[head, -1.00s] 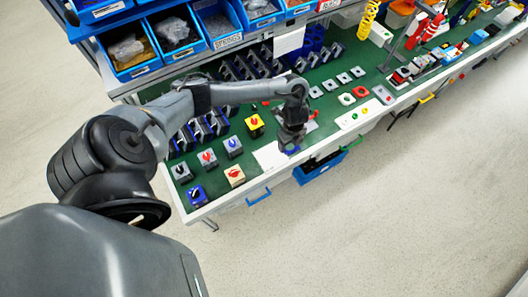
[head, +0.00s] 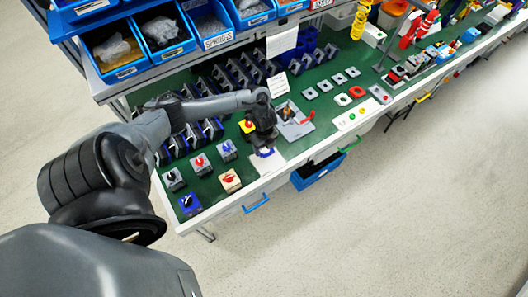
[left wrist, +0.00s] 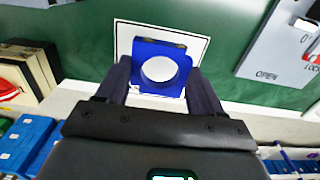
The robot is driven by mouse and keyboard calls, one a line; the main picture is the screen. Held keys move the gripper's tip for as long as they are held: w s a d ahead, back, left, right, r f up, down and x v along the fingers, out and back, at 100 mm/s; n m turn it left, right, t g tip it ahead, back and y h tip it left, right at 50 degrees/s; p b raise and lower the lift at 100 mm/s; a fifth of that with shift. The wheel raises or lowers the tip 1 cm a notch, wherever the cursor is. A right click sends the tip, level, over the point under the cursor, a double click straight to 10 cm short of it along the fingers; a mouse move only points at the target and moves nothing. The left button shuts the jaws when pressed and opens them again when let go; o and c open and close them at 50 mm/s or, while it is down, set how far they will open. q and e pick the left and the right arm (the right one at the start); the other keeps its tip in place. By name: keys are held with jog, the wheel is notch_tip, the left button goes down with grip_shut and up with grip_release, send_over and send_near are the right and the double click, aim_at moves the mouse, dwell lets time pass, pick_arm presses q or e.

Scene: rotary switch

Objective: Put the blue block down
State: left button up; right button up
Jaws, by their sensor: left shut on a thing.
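The blue block (head: 266,153) has a round hole and is gripped by my left gripper (head: 264,148). In the left wrist view the block (left wrist: 177,88) sits between the two dark fingers of the gripper (left wrist: 158,78), which are shut on its sides. Behind the block is a white sheet (left wrist: 203,42) with a dark border, lying on the green bench top. The sheet (head: 272,164) also shows under the gripper in the head view. Whether the block touches the sheet I cannot tell. My right gripper is not in view.
A grey plate with a red lever (head: 307,118) lies right of the gripper. The bench's front edge is close below the sheet.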

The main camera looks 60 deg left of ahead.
aim_at(264, 152)
pick_arm(q)
jog(key=shift+f+b, duration=0.4)
jog(key=shift+f, duration=1.65)
jog(key=shift+a, duration=0.1)
jog(key=shift+f, duration=0.1)
jog(key=shift+f, duration=0.15)
jog(key=o, duration=1.2)
jog(key=shift+c, duration=0.2)
jog(key=shift+r, duration=0.2)
